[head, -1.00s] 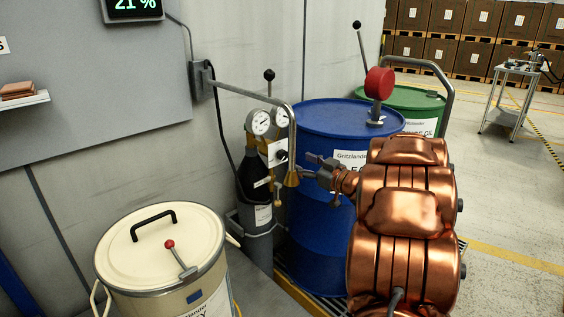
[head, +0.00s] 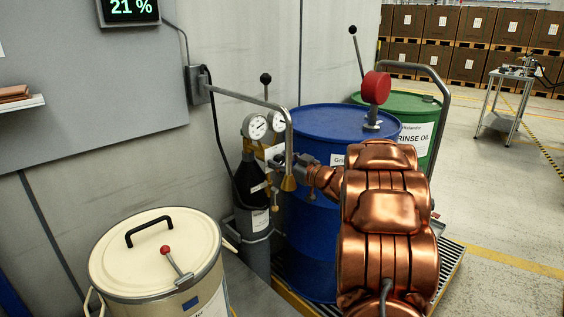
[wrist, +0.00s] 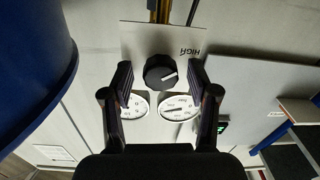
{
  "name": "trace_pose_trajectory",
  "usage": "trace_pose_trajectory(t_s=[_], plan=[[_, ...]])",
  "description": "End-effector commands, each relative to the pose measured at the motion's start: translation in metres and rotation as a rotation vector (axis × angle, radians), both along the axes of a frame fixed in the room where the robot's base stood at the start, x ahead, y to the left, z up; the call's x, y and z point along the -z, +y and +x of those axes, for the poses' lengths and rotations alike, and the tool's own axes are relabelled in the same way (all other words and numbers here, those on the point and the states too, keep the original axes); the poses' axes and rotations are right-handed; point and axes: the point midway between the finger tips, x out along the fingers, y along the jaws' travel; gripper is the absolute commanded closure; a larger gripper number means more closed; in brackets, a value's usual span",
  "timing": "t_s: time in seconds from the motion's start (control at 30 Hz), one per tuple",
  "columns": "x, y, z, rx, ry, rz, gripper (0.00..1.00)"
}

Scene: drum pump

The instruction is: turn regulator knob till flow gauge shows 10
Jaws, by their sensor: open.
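The black regulator knob (wrist: 160,73) with a white pointer line sits on a white plate (wrist: 150,38) marked HIGH in the wrist view. My gripper (wrist: 160,70) is open, with one finger on each side of the knob; I cannot tell whether they touch it. Two round white gauges show beside the knob, a left one (wrist: 135,107) and a right one (wrist: 180,106), partly covered by the fingers. In the head view one gauge (head: 255,127) faces me, its numbers too small to read. The knob is hidden there behind my gripper (head: 279,163).
A dark gas cylinder (head: 250,185) stands below the gauges.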

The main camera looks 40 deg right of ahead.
Motion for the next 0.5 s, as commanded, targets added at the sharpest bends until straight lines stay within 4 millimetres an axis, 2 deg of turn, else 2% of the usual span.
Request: trace_pose_trajectory(t_s=[0.13, 0.5], plan=[[0.0001, 0.0001, -0.0001, 0.000, 0.000, 0.001, 0.40], [0.0003, 0.0001, -0.0003, 0.000, 0.000, 0.001, 0.79]])
